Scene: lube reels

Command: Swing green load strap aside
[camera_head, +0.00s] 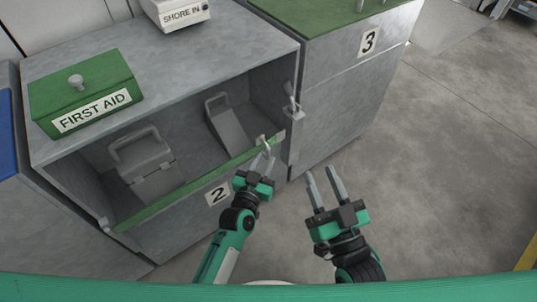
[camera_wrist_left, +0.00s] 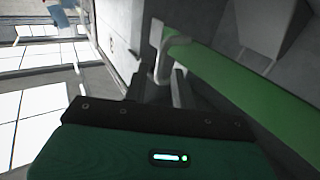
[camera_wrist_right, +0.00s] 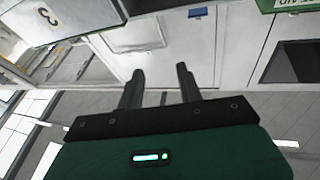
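The green load strap (camera_head: 180,190) runs slantwise across the open front of the lower bay marked 2. Its right end, with a small pale hook-shaped handle (camera_head: 264,143), is near the bay's right post. My left gripper (camera_head: 262,164) is at this handle. In the left wrist view the green strap (camera_wrist_left: 235,85) runs down to the right, and the handle (camera_wrist_left: 161,62) reaches down to the fingertips. Whether the fingers grip it is unclear. My right gripper (camera_head: 324,186) is open and empty, right of the strap in front of the cabinet.
Behind the strap, two grey cases (camera_head: 143,160) (camera_head: 227,122) stand in the bay. A green first aid box (camera_head: 84,92) and a SHORE IN box (camera_head: 178,12) sit on top. A latch (camera_head: 291,98) is on the right post. Cabinet 3 (camera_head: 350,80) adjoins; the floor at right is clear.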

